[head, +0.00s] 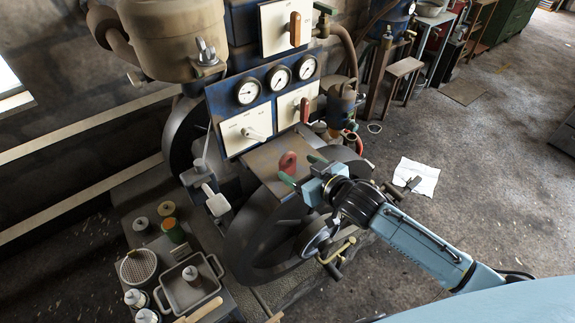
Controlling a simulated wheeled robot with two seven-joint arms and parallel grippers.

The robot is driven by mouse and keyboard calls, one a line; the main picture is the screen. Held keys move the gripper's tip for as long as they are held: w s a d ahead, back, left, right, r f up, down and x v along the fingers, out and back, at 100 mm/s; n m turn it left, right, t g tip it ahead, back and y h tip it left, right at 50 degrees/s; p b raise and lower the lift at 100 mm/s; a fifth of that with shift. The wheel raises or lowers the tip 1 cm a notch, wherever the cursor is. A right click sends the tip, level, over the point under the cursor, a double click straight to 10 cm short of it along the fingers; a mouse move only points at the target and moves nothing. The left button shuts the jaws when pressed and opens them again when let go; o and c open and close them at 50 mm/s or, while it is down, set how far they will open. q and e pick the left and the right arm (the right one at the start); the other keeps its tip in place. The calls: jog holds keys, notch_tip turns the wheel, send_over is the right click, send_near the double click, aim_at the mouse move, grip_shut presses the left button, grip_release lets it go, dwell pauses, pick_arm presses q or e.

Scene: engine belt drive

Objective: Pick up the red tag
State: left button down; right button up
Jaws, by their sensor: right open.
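The red tag (287,162) stands upright on the flat brown top plate (262,157) of the engine, below the gauge panel, in the middle of the head view. My right gripper (302,168) comes in from the right, with its two green-tipped fingers apart. The fingertips are close to the tag, and one tip is just below it in the picture. I cannot tell whether they touch it, but the gripper is not closed on it. My left gripper is not in view.
A panel with three gauges (279,77) and lever switches rises behind the plate. A large dark flywheel (250,245) stands in front. A bench with a grey tray (188,290), cans and bottles is at lower left. White paper (418,176) lies on the open floor at right.

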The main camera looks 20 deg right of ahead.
aim_at(288, 163)
jog(key=shift+x, duration=3.6)
jog(key=shift+s+a, duration=0.15)
jog(key=shift+a, duration=0.05)
jog(key=c, duration=1.1)
